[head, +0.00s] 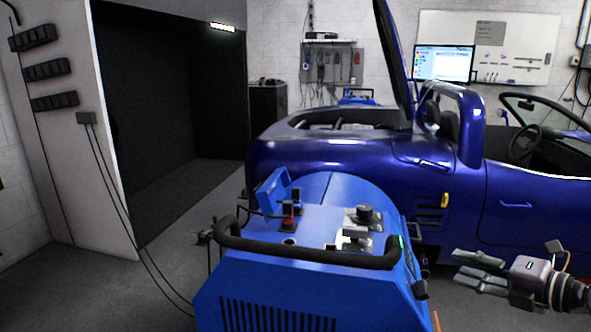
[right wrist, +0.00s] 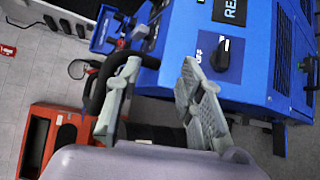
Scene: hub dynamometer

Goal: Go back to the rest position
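My right gripper (head: 478,270) is at the lower right of the head view, to the right of the blue dynamometer unit (head: 275,290) and apart from it there. Its two fingers are spread with nothing between them. In the right wrist view the right gripper (right wrist: 158,105) also shows its fingers apart and empty, with the blue unit (right wrist: 262,60) beyond them. The unit has a black handle bar (head: 310,257) and a black rotary knob (right wrist: 221,54). My left gripper does not show in either view.
A blue car (head: 350,165) stands behind the unit, its rear lid raised. A dark open booth (head: 170,110) is at the left, with cables (head: 125,220) hanging down to the floor. An orange-red box (right wrist: 60,135) stands on the floor. Grey floor (head: 80,290) is clear at lower left.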

